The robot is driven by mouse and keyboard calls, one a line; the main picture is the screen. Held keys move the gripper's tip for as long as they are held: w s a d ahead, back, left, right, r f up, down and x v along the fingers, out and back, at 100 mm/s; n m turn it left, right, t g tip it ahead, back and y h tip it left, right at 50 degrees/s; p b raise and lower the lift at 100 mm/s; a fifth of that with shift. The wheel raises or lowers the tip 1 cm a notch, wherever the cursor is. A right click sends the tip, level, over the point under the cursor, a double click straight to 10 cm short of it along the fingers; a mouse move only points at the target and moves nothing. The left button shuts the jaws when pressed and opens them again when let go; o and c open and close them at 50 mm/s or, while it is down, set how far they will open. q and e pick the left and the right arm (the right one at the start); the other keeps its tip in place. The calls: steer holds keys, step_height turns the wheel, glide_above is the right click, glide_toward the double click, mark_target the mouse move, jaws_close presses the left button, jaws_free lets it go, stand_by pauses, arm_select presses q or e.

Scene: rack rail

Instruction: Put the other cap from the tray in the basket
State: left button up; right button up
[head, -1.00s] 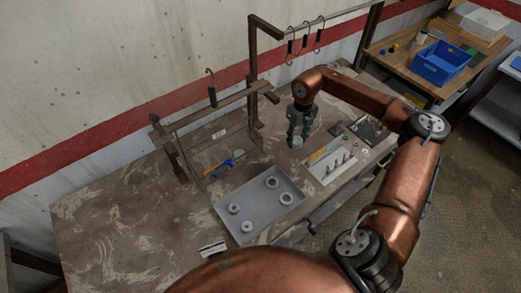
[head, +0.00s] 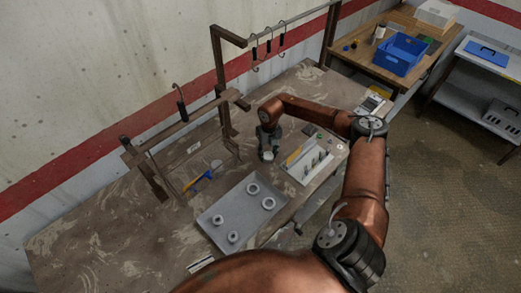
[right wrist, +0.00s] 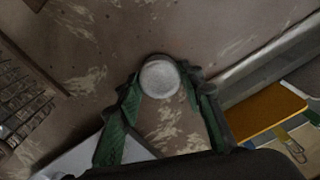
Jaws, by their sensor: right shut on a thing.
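My right gripper (head: 267,151) is shut on a round white cap (right wrist: 160,78), which sits between the fingertips in the right wrist view. In the head view the gripper points down over the brown workbench, behind the tray and left of the peg board. How far the cap is above the bench is hard to tell. The grey tray (head: 230,208) holds several pale ring-shaped pieces (head: 252,189). My left gripper is not in view.
A brown rack frame (head: 165,135) stands at the left. Hooks hang from a rail (head: 290,22) at the back. A grey side table (head: 488,75) stands at the right.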

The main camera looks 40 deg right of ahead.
steer(key=w, duration=0.3)
steer(key=w+f, duration=0.1)
steer(key=w, duration=0.1)
steer(key=shift+a, duration=0.3)
steer(key=shift+f, duration=0.15)
steer(key=shift+s+d, duration=0.1)
steer(key=shift+f, duration=0.15)
steer(key=o, duration=1.1)
